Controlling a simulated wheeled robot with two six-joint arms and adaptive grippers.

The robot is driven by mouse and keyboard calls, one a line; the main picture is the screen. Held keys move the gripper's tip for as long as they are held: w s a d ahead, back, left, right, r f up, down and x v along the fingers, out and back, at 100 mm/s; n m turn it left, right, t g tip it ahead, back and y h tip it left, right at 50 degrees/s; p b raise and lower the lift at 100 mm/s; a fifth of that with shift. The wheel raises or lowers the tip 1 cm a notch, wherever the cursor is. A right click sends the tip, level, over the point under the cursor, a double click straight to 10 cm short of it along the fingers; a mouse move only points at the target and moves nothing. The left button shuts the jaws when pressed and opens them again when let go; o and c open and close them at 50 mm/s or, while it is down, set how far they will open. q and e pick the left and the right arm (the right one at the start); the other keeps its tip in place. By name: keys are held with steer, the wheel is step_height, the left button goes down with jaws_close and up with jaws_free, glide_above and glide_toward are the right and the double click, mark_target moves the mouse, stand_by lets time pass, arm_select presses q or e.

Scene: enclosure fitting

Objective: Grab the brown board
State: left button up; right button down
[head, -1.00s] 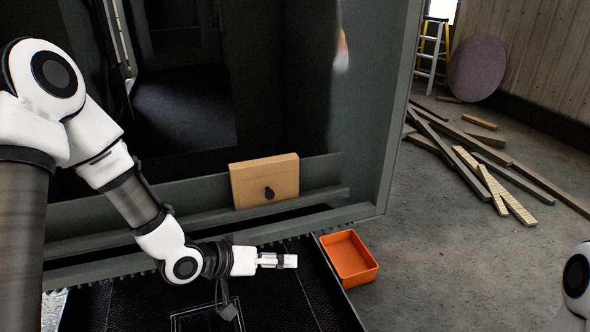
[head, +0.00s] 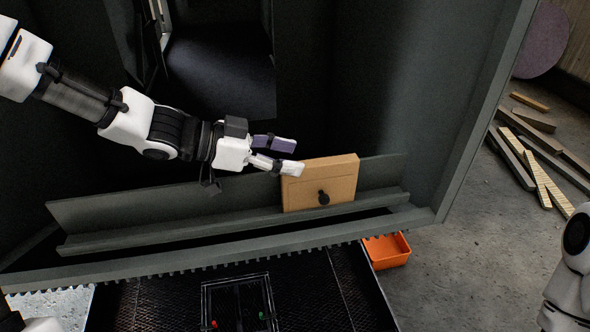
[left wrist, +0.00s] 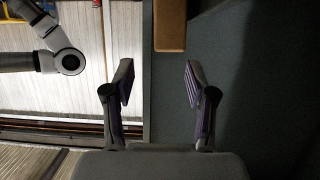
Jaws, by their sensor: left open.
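In the left wrist view, the board's edge (left wrist: 170,26) shows at the top, beyond and slightly right of the middle of the open fingers (left wrist: 158,82). My right gripper is not in view; only part of that arm shows.
The grey channel (head: 130,212) runs across the enclosure's lower front, with the enclosure's side frame (head: 485,110) at right. Below is a dark mesh surface (head: 165,300) with small red and green parts. An orange bin (head: 390,252) stands right of it. Loose planks (head: 535,165) lie on the floor.

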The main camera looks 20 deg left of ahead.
mark_target(317, 161)
arm_select(q)
steer(key=shift+w+a+f, duration=0.1)
steer(key=shift+w+f, duration=0.1)
steer(key=shift+f, duration=0.05)
steer(key=x, duration=0.7)
steer(key=shift+w+f, duration=0.15)
steer(key=shift+w, duration=0.1)
jaws_close()
